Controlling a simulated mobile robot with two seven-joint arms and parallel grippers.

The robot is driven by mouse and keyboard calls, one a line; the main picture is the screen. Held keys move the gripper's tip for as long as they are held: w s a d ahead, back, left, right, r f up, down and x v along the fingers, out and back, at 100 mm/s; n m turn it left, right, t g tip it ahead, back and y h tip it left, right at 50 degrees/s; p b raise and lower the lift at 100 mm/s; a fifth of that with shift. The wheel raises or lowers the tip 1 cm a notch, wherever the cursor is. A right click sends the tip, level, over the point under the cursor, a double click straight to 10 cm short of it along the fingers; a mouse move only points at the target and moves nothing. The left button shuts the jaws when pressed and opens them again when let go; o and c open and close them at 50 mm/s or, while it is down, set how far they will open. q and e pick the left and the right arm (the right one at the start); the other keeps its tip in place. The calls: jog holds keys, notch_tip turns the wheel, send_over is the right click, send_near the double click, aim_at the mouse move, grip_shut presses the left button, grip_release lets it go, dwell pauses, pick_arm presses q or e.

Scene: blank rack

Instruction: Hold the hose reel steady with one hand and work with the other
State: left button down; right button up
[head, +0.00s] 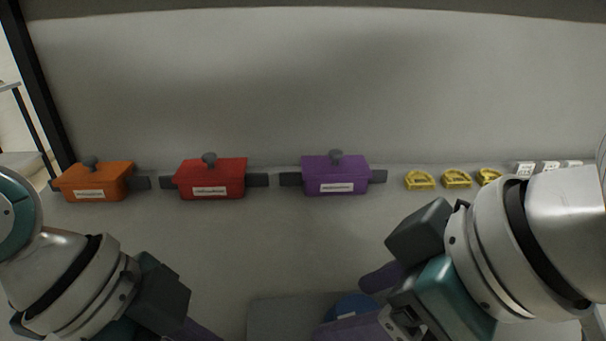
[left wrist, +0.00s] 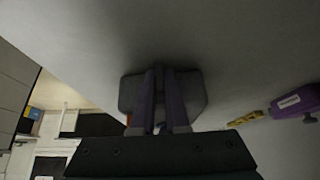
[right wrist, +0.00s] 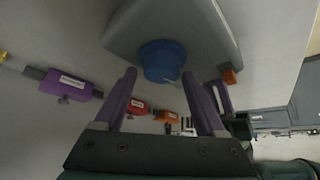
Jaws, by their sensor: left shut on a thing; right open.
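A grey body with a blue round knob (right wrist: 162,62), which I take to be the hose reel, shows in the right wrist view (right wrist: 205,20). In the head view the grey body (head: 280,315) is at the bottom centre, partly cut off, with the blue knob (head: 352,303) at its right. My right gripper (right wrist: 160,75) is open, its purple fingers either side of the knob; contact cannot be told. My left gripper (left wrist: 163,75) is shut on the grey body (left wrist: 193,92). A small orange part (right wrist: 230,76) shows at the body's edge.
An orange pot (head: 98,183), a red pot (head: 210,180) and a purple pot (head: 335,176) stand in a row along the back. Yellow pieces (head: 456,179) and white labelled blocks (head: 523,168) lie to their right.

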jog(key=n+g, duration=0.1)
jog(key=n, duration=0.1)
jog(key=n+g+y, duration=0.1)
jog(key=n, duration=0.1)
jog(key=shift+w+d+n+y, duration=0.1)
jog(key=shift+n+y, duration=0.2)
jog(key=shift+n, duration=0.1)
jog(key=n+g, duration=0.2)
jog(key=n, duration=0.1)
